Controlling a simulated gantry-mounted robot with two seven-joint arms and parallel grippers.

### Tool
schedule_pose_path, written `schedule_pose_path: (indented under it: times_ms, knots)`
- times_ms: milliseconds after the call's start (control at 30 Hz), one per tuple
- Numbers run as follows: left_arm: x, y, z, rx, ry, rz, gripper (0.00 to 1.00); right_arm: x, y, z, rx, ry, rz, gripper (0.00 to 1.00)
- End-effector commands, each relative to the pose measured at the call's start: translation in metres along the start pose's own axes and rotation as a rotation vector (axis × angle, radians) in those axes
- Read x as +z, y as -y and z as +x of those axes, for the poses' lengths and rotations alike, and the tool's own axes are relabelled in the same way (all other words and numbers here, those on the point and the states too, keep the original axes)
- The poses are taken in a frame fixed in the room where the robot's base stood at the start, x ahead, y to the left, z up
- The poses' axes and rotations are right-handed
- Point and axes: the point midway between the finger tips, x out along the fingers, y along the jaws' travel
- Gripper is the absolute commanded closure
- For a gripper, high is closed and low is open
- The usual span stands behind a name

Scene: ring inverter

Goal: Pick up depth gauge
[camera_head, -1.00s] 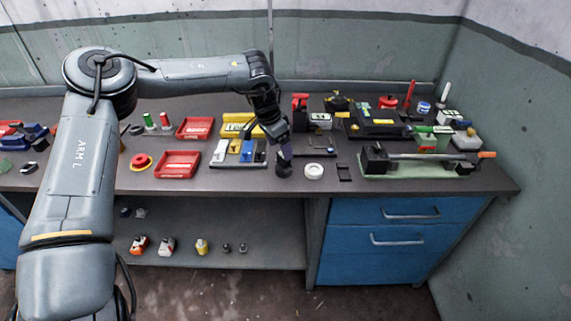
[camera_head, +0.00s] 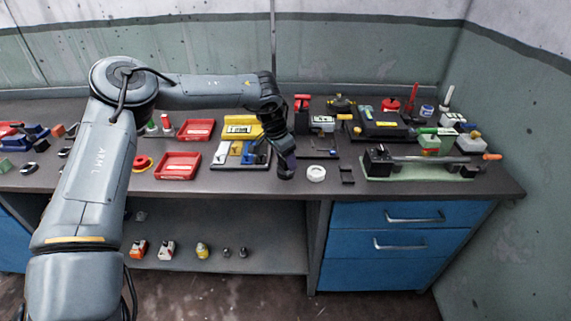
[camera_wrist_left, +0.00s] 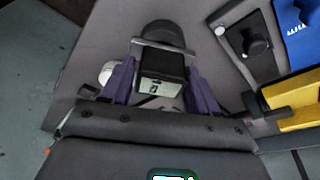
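There the gauge is mostly hidden by the gripper. My right gripper is in neither view.
A fixture with a long bar (camera_head: 425,172) is at the right. The bench's front edge (camera_head: 250,194) is close.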

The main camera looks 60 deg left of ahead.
Motion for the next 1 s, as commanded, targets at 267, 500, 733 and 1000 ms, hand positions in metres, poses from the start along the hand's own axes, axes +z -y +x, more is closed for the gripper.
schedule_pose_path:
  times_ms: [267, 500, 733, 1000]
  knots:
    - [0.0, 0.0, 0.0, 0.0, 0.0, 0.0, 0.84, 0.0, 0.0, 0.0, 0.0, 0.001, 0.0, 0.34]
    - [0.0, 0.0, -0.001, 0.0, -0.001, 0.0, 0.87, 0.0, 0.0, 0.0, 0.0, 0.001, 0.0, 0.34]
    - [-0.007, 0.0, -0.02, 0.0, -0.004, 0.001, 0.87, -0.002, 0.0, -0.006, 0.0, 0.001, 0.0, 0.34]
    - [-0.019, 0.0, -0.065, -0.001, -0.004, 0.001, 0.87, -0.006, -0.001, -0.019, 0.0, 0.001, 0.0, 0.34]
